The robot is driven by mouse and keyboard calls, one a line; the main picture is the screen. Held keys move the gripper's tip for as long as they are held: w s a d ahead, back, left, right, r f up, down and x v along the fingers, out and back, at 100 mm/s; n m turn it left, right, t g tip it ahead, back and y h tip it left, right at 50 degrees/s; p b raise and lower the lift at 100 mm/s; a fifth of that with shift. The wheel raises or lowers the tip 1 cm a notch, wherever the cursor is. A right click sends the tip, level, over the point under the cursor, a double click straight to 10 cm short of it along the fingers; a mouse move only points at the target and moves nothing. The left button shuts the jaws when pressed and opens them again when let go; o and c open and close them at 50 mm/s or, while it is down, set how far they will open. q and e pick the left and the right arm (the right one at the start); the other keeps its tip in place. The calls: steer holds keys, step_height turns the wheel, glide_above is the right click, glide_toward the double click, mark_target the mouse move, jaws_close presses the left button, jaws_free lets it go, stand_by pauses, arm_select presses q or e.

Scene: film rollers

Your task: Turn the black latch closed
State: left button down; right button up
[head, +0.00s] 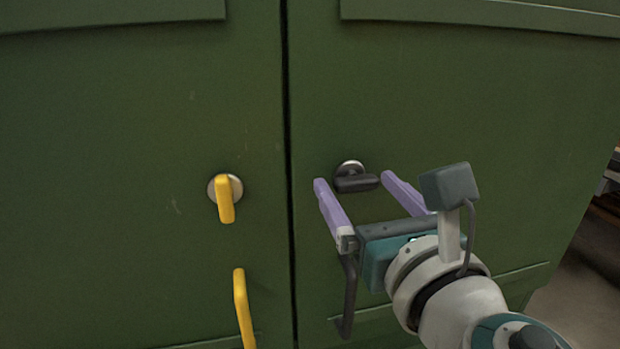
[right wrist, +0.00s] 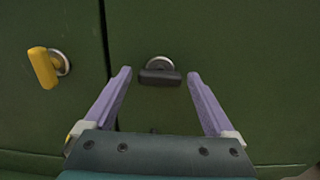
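The black latch (head: 356,183) sits on a round silver plate on the right green door and lies about horizontal. It also shows in the right wrist view (right wrist: 160,77), between and a little beyond my fingertips. My right gripper (head: 351,180) is open, with its two purple fingers on either side of the latch. In the right wrist view the right gripper (right wrist: 159,73) shows a gap between each fingertip and the latch; I cannot tell how far the tips are from the door. My left gripper is not in view.
A yellow latch (head: 225,199) hangs downward on the left green door (head: 120,130). A yellow handle (head: 243,308) is below it. A dark handle (head: 348,298) on the right door is partly behind my right gripper. A narrow gap separates the doors.

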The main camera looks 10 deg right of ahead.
steer(key=c, duration=1.2)
steer(key=shift+m, duration=0.3)
steer(key=m+b, duration=0.1)
steer(key=m, duration=0.2)
steer(key=shift+f+m+b, duration=0.1)
steer(key=shift+m+b, duration=0.2)
steer(key=shift+b, duration=0.05)
steer(key=m+b, duration=0.1)
steer(key=m, duration=0.3)
steer(key=m+b, duration=0.1)
steer(key=m, duration=0.4)
steer(key=shift+m+b, duration=0.5)
steer(key=shift+m, duration=1.4)
